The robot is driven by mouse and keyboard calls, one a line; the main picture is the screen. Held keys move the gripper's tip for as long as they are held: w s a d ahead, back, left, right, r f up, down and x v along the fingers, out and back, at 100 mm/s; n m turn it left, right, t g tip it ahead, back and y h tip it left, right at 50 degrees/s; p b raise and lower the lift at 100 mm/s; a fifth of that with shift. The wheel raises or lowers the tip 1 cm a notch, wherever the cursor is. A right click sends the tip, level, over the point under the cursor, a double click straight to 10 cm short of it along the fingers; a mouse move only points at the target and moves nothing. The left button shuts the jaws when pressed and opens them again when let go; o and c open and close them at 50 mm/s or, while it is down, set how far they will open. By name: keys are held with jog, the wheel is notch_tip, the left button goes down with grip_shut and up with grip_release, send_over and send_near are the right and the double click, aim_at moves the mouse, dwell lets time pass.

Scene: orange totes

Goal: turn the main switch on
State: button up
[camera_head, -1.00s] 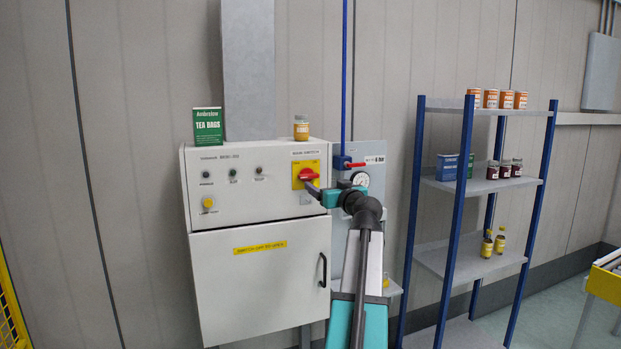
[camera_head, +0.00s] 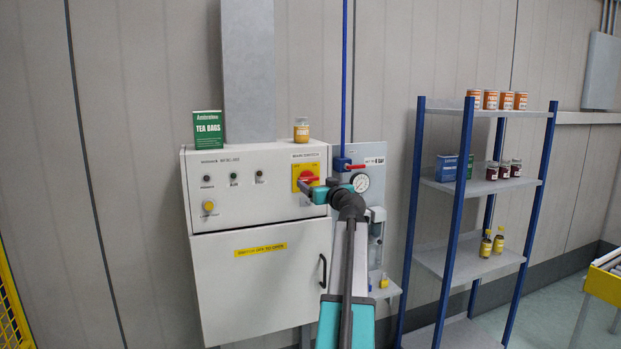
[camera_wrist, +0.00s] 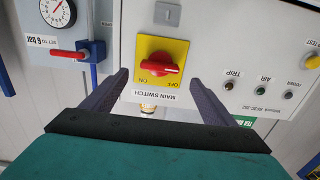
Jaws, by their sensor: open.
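The main switch has a red handle (camera_head: 308,177) on a yellow plate (camera_head: 298,171) at the upper right of a pale cabinet (camera_head: 258,185). In the upside-down wrist view the red handle (camera_wrist: 158,66) lies near level, its white-marked end toward the picture right, on the yellow plate (camera_wrist: 176,49). Lettering reading OFF and ON shows on the plate. My gripper (camera_head: 305,187) is in front of the switch, covering part of it. In the wrist view my gripper (camera_wrist: 158,76) is open, one finger on each side of the plate, nothing between them clearly touched.
A tea bags box (camera_head: 208,130) and a small jar (camera_head: 301,131) stand on the cabinet top. A pressure gauge (camera_head: 360,182) and a red-handled valve (camera_head: 346,164) are just right of the switch. A blue-framed shelf (camera_head: 457,220) with several jars stands farther right.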

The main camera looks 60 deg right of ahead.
aim_at(310, 179)
jog(key=shift+p+x, duration=1.15)
jog(key=shift+x, duration=2.05)
jog(key=c, duration=1)
jog(key=shift+a, duration=0.1)
jog(key=shift+c, duration=0.2)
